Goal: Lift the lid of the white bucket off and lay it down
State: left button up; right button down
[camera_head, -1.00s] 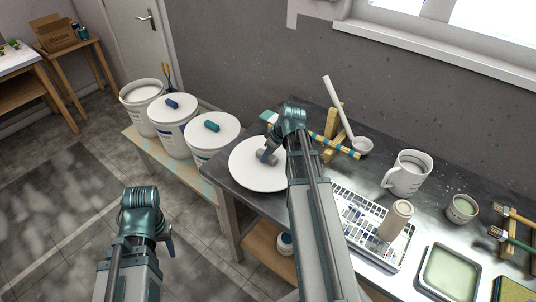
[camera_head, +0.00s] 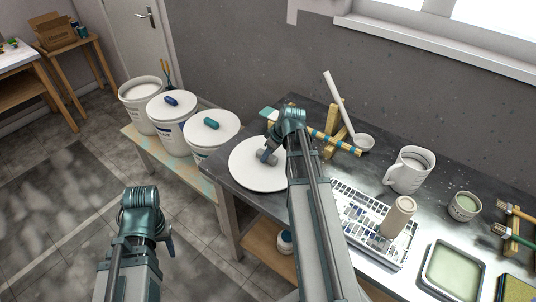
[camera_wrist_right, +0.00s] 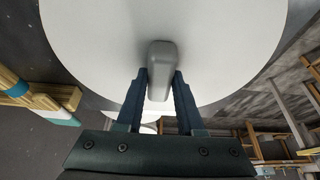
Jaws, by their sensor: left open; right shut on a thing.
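A round white lid (camera_head: 250,174) with a grey knob (camera_wrist_right: 160,70) is at the left end of the dark worktop. It appears flat, on or just above the surface, with its edge near the worktop's edge. My right gripper (camera_head: 268,156) is shut on the knob; in the right wrist view the two fingers (camera_wrist_right: 160,90) stand either side of it. An open white bucket (camera_head: 143,119) with pale contents stands furthest left on the low wooden bench. My left gripper (camera_head: 168,243) is open and empty, low in front of the bench; its fingers are partly hidden.
Two more buckets have lids with a blue handle (camera_head: 171,101) and a teal handle (camera_head: 211,123). A ladle (camera_head: 340,103), a wooden stand (camera_head: 334,140), a white jug (camera_head: 409,171) and a tile board (camera_head: 365,215) crowd the worktop right of the lid.

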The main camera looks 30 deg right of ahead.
jog(key=shift+f, duration=0.1)
jog(key=shift+c, duration=2.2)
grip_release()
jog(key=shift+r, duration=0.2)
jog(key=p+v, duration=1.2)
jog(key=v, duration=0.1)
jog(key=shift+r+p, duration=0.2)
jog(key=shift+p, duration=0.1)
jog(key=shift+s, duration=0.15)
